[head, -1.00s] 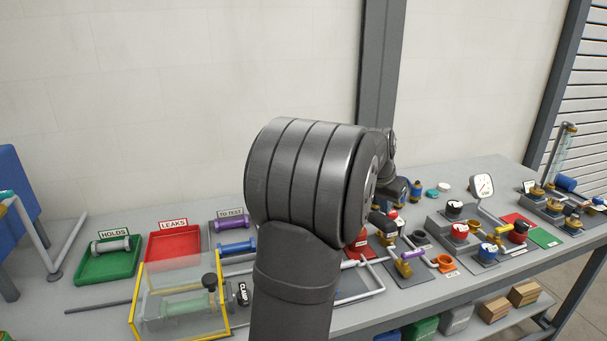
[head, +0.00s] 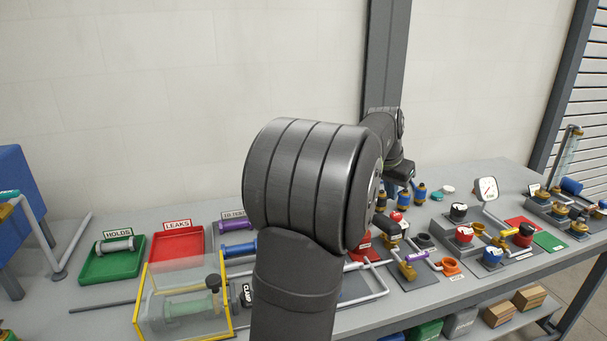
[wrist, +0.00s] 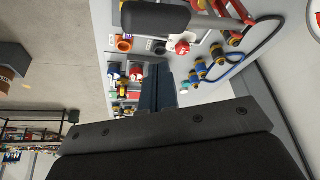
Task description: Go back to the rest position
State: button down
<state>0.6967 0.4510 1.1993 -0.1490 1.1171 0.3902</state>
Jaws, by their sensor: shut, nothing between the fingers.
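My arm rises in the middle of the head view, with its large dark shoulder joint close to the camera. Its far end is raised above the back of the bench. My gripper (wrist: 157,88) shows in the wrist view as two dark fingers side by side, shut with nothing between them. It is over the bench (wrist: 215,105), clear of the fittings below. In the head view the dark wrist end shows in front of the grey post, but the fingertips are hard to make out.
On the left stand a green HOLDS tray (head: 92,268), a red LEAKS tray (head: 164,254) and a yellow-edged clear box (head: 150,318). Valves, a gauge (head: 485,188) and several blue fittings (head: 421,194) crowd the right. My arm hides the bench's middle.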

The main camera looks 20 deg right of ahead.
aim_at(389, 219)
jog(key=shift+f, duration=3.1)
jog(key=c, duration=2.1)
grip_release()
